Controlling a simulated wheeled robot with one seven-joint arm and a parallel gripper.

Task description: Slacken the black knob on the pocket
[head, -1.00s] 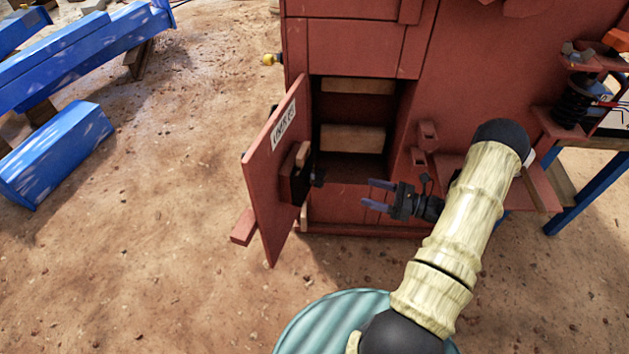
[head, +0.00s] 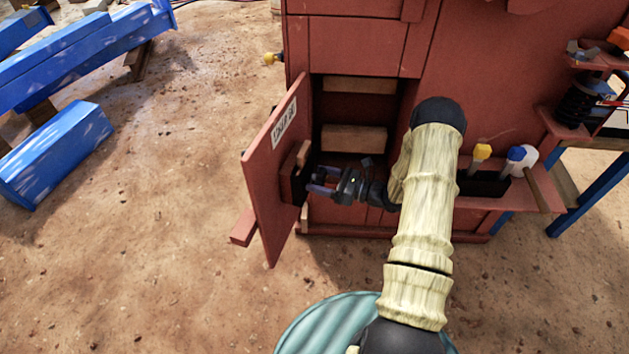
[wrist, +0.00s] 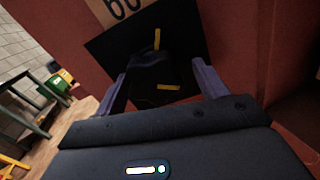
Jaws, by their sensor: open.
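The pocket (head: 290,184) is a dark box on the inner face of the open red door (head: 268,200). In the wrist view the black knob (wrist: 152,84), with yellow marks, sits in front of a black plate (wrist: 190,45) on the door. My gripper (head: 316,182) points left at the pocket. In the wrist view its two purple-grey fingers (wrist: 160,88) are apart, one on each side of the knob. I cannot tell whether either finger touches it. In the head view my gripper hides the knob.
The red cabinet's opening (head: 356,108) has wooden blocks inside. A shelf at right holds a yellow-topped tool (head: 482,152) and a blue-topped tool (head: 516,154). Blue beams (head: 60,150) lie at left. The dirt ground between is clear.

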